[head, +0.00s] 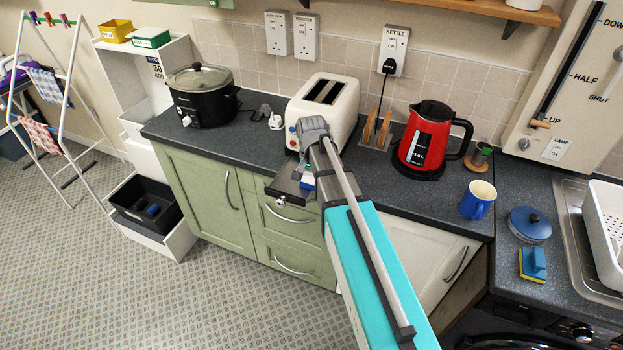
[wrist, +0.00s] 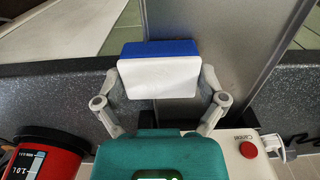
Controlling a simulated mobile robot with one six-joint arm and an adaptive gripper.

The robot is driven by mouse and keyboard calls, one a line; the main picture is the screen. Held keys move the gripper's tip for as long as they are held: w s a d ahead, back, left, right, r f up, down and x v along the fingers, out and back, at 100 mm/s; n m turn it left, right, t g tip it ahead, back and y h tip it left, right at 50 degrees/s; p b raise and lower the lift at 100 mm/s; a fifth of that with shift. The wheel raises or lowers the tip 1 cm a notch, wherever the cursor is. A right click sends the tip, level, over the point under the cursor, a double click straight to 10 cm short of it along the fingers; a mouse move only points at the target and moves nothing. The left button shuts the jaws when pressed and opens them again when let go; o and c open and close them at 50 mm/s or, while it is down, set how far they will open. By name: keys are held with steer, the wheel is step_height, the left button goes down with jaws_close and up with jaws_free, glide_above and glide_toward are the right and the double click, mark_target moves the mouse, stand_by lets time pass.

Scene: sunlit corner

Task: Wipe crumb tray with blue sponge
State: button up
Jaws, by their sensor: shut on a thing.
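The crumb tray (head: 287,191) is a dark grey tray pulled out from under the cream toaster (head: 325,103), jutting past the counter's front edge. In the wrist view the tray (wrist: 228,60) is a grey metal surface behind the sponge. My gripper (head: 308,172) is over the tray. In the wrist view my gripper (wrist: 162,82) is shut on a blue sponge (wrist: 158,48) with a white face, held by its two sides. In the head view the sponge (head: 308,183) is partly hidden by my arm. I cannot tell whether it touches the tray.
A red kettle (head: 424,140) stands right of the toaster, with a blue mug (head: 478,201) beyond. A black slow cooker (head: 203,95) stands left. A yellow-and-blue sponge (head: 532,265) lies by the sink. The counter between cooker and toaster holds a plug.

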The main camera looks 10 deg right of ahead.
steer(key=shift+w, duration=0.1)
steer(key=shift+w+a, duration=0.6)
steer(key=shift+a, duration=0.2)
steer(key=shift+w+a, duration=0.55)
steer(key=shift+a, duration=0.25)
steer(key=shift+r, duration=0.1)
steer(key=shift+r+p, duration=3)
steer(key=shift+p, duration=0.1)
steer(key=shift+r+p, duration=1.5)
steer(key=shift+p, duration=0.05)
steer(key=shift+f, duration=0.2)
steer(key=shift+f+b, duration=0.45)
steer(key=shift+b, duration=0.2)
